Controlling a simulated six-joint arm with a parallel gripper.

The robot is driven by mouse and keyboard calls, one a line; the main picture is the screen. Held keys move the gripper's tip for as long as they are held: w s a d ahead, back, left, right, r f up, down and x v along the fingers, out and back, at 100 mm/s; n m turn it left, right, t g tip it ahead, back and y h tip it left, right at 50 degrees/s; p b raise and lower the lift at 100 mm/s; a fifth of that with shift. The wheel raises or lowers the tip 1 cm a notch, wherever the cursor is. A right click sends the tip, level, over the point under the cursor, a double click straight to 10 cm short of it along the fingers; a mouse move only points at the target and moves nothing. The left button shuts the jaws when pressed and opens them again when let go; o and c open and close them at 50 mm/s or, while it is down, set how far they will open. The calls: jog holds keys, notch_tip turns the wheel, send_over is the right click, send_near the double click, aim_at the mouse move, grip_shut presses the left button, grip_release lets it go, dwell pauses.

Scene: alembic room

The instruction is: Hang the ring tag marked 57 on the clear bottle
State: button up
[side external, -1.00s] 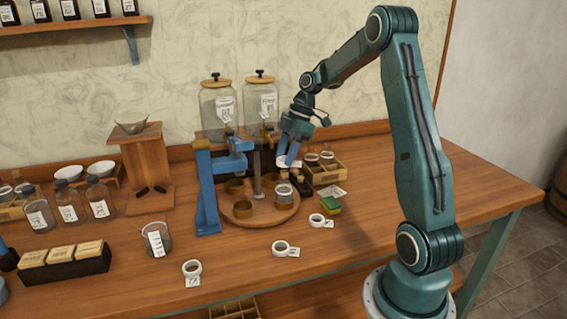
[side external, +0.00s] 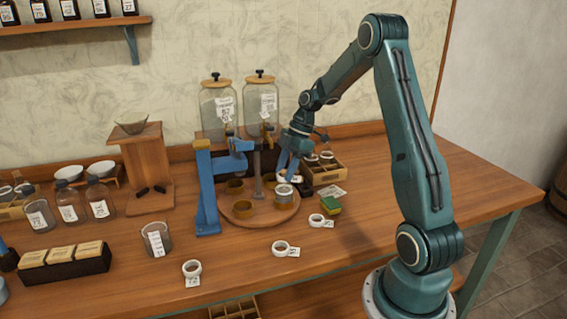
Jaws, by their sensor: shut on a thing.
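My gripper (side external: 287,171) is over the back right of the round wooden turntable, its blue fingers pointing down. It is shut on a small white item (side external: 295,179), apparently a ring tag; its number is unreadable. Just below is a small glass-and-white vessel (side external: 284,191) on the turntable; I cannot tell whether they touch. Other white ring tags lie on the table: one at the front (side external: 192,268), one in the middle (side external: 280,247) and one to the right (side external: 316,220). Their numbers are too small to read. Several clear labelled bottles, such as this one (side external: 100,201), stand at the left.
The turntable (side external: 240,218) carries brass cups beside a blue stand (side external: 206,190). Two large jars (side external: 217,108) stand behind. A glass beaker (side external: 156,240) stands front left. The right tabletop is clear.

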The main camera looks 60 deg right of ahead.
jog(key=shift+f, duration=0.55)
jog(key=o, duration=1)
jog(key=shift+o, duration=0.5)
jog(key=shift+o, duration=1.2)
jog(key=shift+r, duration=0.15)
jog(key=shift+r, duration=4.3)
